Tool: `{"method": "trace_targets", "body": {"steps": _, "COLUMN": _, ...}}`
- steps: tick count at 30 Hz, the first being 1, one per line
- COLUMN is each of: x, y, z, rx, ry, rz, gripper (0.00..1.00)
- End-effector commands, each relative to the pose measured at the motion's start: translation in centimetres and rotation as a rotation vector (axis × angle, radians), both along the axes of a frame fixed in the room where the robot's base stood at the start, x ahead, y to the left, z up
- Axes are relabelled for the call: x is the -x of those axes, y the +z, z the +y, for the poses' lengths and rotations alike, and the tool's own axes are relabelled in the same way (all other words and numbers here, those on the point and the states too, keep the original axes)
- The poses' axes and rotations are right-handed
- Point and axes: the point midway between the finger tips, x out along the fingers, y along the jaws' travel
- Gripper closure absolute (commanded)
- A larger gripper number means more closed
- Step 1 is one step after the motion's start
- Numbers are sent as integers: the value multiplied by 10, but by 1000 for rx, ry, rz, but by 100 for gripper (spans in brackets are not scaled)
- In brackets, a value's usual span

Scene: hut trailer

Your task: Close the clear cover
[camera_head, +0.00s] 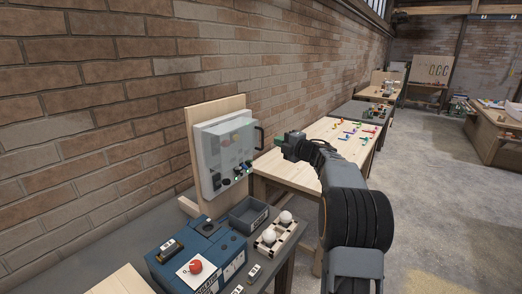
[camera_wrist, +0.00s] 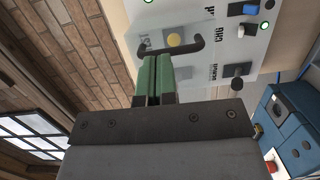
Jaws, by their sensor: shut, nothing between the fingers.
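A pale control box (camera_head: 222,155) is mounted on an upright wooden board at the bench's back. The clear cover (camera_wrist: 205,70) lies across its front, and knobs and lit buttons show through it. I cannot tell whether it is fully shut or slightly ajar. Its black handle (camera_head: 260,136) sticks out at the right edge; in the wrist view the handle (camera_wrist: 172,50) crosses just beyond my fingertips. My gripper (camera_head: 280,142) is right of the handle, its green fingers (camera_wrist: 152,62) together and empty. I cannot tell whether they touch the handle.
A blue box with a red button (camera_head: 195,267), a grey bin (camera_head: 248,214) and a wooden holder with white balls (camera_head: 269,243) stand on the bench below. A wooden table with colourful small parts (camera_head: 345,132) lies behind my arm. Brick wall at left; open floor at right.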

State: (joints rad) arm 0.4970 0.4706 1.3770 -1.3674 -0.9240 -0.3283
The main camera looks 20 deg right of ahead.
Motion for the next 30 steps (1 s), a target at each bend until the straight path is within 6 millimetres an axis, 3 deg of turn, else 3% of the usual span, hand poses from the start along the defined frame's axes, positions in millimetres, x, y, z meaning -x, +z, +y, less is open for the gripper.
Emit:
{"method": "trace_targets", "body": {"steps": 10, "x": 29, "y": -1, "z": -73, "rx": 1, "ry": -15, "rz": 1, "gripper": 100}}
{"method": "trace_targets", "body": {"steps": 15, "x": 36, "y": -1, "z": -90, "rx": 0, "ry": -12, "rz": 1, "gripper": 100}}
{"method": "trace_targets", "body": {"steps": 26, "x": 37, "y": -1, "z": -104, "rx": -8, "ry": -44, "rz": 11, "gripper": 100}}
{"method": "trace_targets", "body": {"steps": 30, "x": 29, "y": -12, "z": -137, "rx": -103, "ry": -244, "rz": 34, "gripper": 100}}
